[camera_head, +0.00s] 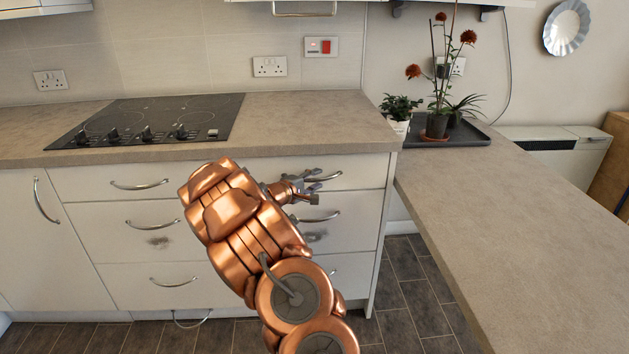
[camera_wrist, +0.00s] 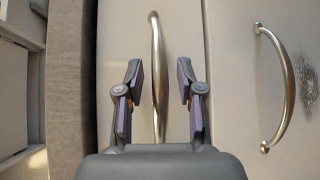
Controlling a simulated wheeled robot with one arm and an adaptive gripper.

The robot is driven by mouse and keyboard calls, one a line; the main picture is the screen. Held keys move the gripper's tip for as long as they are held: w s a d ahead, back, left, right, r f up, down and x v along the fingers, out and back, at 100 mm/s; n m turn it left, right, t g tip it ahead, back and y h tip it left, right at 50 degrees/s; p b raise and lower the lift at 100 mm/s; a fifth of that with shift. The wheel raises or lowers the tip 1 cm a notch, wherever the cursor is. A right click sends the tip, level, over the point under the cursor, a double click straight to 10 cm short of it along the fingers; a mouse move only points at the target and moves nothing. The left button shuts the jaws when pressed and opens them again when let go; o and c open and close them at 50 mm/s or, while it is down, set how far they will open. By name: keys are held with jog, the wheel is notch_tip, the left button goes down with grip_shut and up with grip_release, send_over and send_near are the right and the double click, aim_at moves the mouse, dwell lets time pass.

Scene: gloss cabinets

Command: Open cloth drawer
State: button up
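White drawers are stacked in columns under the counter, all shut; no label shows which is the cloth drawer. My gripper (camera_head: 312,188) is open in front of the top right drawer (camera_head: 350,171). That drawer's curved metal handle (camera_head: 325,178) is partly behind the fingers in the head view. In the wrist view my gripper (camera_wrist: 159,68) has its two fingers on either side of this handle (camera_wrist: 157,45), with gaps visible on both sides. The handle of the drawer below (camera_wrist: 286,95) is to the right in the wrist view, with a dark smudge beside it.
The worktop (camera_head: 310,115) overhangs the drawers and holds a black hob (camera_head: 150,120). A side counter (camera_head: 510,210) extends at right, with potted plants on a dark tray (camera_head: 470,135). Tiled floor (camera_head: 405,290) shows between the drawers and the side counter.

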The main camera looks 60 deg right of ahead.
grip_shut()
dwell(0.7)
